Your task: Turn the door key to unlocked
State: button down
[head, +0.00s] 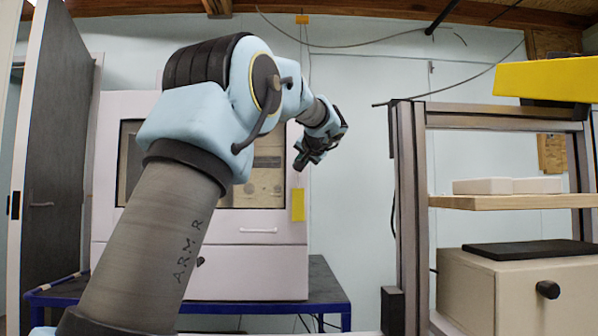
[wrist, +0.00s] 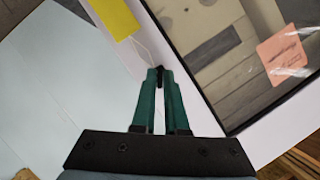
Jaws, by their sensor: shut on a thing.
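My gripper (head: 303,160) is at the right edge of the white cabinet (head: 255,278), beside its window door. In the wrist view my gripper (wrist: 160,78) has its two green fingers close together, shut on a small dark piece, the key (wrist: 159,71), at the door's edge. The fingers hide most of the key, and I cannot tell how far it is turned. A yellow tag (wrist: 114,18) hangs by a thin pale cord that runs towards the fingertips. The tag also shows below my gripper in the head view (head: 297,204).
The door's dark-framed window (wrist: 225,55) lies right of my fingers, with a pink label (wrist: 281,51) on it. The cabinet stands on a blue-edged table (head: 330,290). A metal-framed shelf (head: 515,201) stands to the right. An open dark door (head: 55,150) is at left.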

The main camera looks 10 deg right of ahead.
jog(key=shift+d+f+m+t+y+b, duration=0.15)
jog(key=shift+m+t+y+b, duration=0.35)
jog(key=shift+m+b, duration=0.75)
jog(key=shift+f+m+t+y+b, duration=0.1)
jog(key=shift+m+t+y+b, duration=0.4)
jog(key=shift+m+b, duration=0.75)
jog(key=shift+d+f+m+t+y+b, duration=0.15)
jog(key=shift+m+t+y+b, duration=0.3)
jog(key=shift+m+b, duration=0.8)
jog(key=shift+m, duration=0.45)
jog(key=c, duration=1)
grip_release()
jog(key=shift+a, duration=0.1)
jog(key=shift+s, duration=0.15)
jog(key=v, duration=0.7)
jog(key=shift+s, duration=0.2)
